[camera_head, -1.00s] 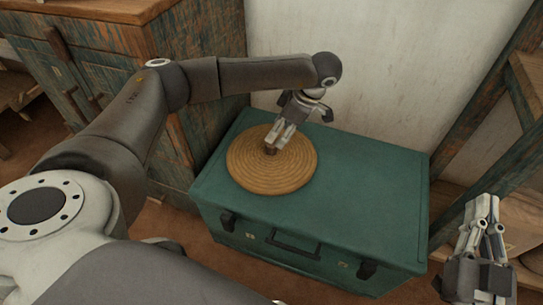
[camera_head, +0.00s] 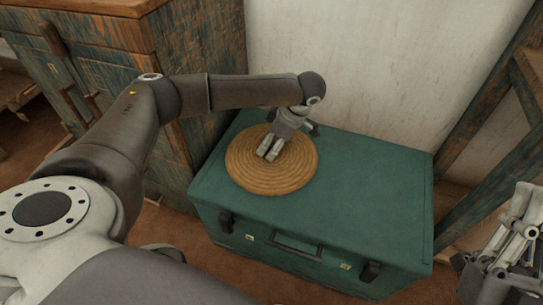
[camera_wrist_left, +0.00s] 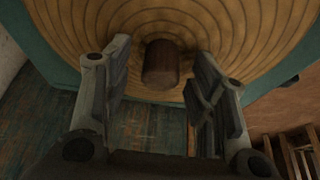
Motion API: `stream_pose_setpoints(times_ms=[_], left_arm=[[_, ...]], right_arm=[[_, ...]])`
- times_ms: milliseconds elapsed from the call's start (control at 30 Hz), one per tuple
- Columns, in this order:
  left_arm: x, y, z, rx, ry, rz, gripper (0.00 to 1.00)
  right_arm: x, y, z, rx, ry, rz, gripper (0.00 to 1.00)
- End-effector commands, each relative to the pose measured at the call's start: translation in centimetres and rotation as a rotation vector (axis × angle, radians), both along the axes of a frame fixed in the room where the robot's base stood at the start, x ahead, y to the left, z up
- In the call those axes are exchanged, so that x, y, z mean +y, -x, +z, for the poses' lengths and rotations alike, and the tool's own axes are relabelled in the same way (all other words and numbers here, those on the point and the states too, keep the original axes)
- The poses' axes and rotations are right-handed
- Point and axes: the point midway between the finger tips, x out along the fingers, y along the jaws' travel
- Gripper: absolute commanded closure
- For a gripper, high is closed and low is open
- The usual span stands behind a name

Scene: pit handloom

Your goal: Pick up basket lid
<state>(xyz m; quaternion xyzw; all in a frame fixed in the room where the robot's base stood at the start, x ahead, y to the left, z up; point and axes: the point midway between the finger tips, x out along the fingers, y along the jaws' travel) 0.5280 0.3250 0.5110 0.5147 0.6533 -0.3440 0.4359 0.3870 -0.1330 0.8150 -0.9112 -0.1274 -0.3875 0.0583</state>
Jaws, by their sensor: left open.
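The basket lid (camera_head: 290,177) is a round, woven tan disc with ring-like coils. It lies flat on the left part of a green chest's top (camera_head: 365,180). Its short brown knob (camera_wrist_left: 161,65) shows in the left wrist view, between the spread fingers of my left gripper (camera_head: 269,153). The fingers are open, with a gap to the knob on both sides. In the head view the fingers hide the knob. My right gripper (camera_head: 508,248) is at the lower right, apart from the chest and partly cut off by the picture edge.
The green chest has dark latches and a front handle (camera_head: 297,245). A worn wooden cabinet (camera_head: 185,50) stands close on its left and a pale wall (camera_head: 370,60) behind. A wooden frame (camera_head: 490,130) stands on the right. The chest top right of the lid is clear.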

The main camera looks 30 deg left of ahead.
Motion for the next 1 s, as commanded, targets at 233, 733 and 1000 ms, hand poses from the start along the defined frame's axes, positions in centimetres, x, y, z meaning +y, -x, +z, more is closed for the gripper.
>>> stream_pose_setpoints(times_ms=[233,733,1000], left_arm=[[0.11,0.02,-0.22,0.0,0.0,0.0,0.48],[0.09,0.03,-0.24,0.0,0.0,0.0,1.0],[0.09,0.03,-0.24,0.0,0.0,0.0,1.0]], right_arm=[[-0.04,0.32,0.3,-0.022,-0.006,0.001,1.0],[-0.05,0.31,0.27,-0.021,-0.006,0.001,1.0],[-0.05,0.3,0.26,-0.02,-0.006,0.001,1.0]])
